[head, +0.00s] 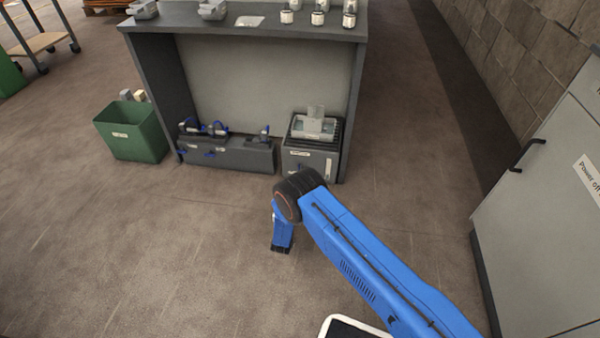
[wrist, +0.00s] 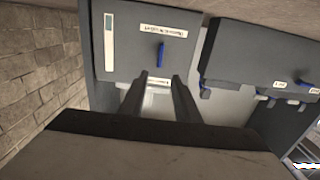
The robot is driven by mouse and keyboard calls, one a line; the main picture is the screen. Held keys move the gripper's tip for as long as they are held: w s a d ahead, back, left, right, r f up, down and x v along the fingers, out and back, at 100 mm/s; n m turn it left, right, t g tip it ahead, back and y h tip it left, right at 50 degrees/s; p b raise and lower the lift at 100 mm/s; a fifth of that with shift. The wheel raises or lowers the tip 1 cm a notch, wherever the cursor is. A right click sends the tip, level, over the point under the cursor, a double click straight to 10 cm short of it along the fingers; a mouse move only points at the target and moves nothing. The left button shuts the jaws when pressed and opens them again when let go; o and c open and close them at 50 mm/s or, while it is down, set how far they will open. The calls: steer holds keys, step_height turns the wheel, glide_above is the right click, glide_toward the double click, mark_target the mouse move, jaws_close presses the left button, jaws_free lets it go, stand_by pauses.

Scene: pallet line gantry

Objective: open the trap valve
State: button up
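The trap valve's label is too small to read. One candidate is a blue lever (wrist: 161,55) on the front of a dark grey box, upright in the wrist view. The same box (head: 310,163) stands low at the right of the bench in the head view. My gripper (wrist: 160,80) is open, its two dark fingers apart with nothing held. In the wrist view the lever appears just beyond the fingertips, between their lines. Contact is not visible.
A long dark unit (head: 232,155) with several blue levers sits left of the box, under the bench (head: 250,26). A green bin (head: 133,131) stands further left. A grey cabinet (head: 545,205) is at the right. The floor before the bench is clear.

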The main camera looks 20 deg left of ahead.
mark_target(299, 169)
steer(key=x, duration=1.6)
steer(key=shift+a, duration=0.2)
jaws_close()
